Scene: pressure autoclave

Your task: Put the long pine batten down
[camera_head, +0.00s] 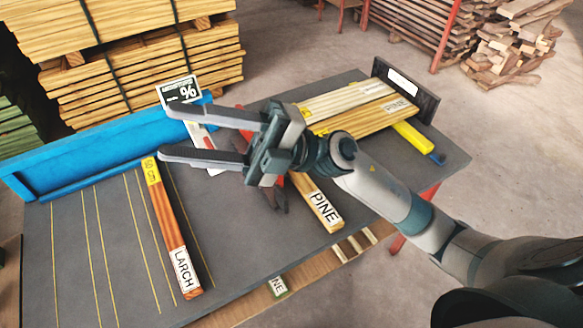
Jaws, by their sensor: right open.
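A pale batten marked PINE (318,202) lies on the dark table top. Its near end is close to the front edge, and its far part is hidden behind my right gripper and arm. My right gripper (170,133) is open over the table, its fingers pointing left, with nothing seen between them. An orange-brown batten marked LARCH (166,225) lies to the left, its yellow-marked far end close to the lower fingertip. A stack of pale battens, one also marked PINE (350,108), lies at the back right against a dark stop. My left gripper is not in view.
The table (110,255) has yellow lines at left and a blue fence (95,150) along its back left. A sign with a percent mark (180,92) stands behind the gripper. A yellow tool (413,138) lies beside the batten stack. Timber stacks (150,75) stand behind.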

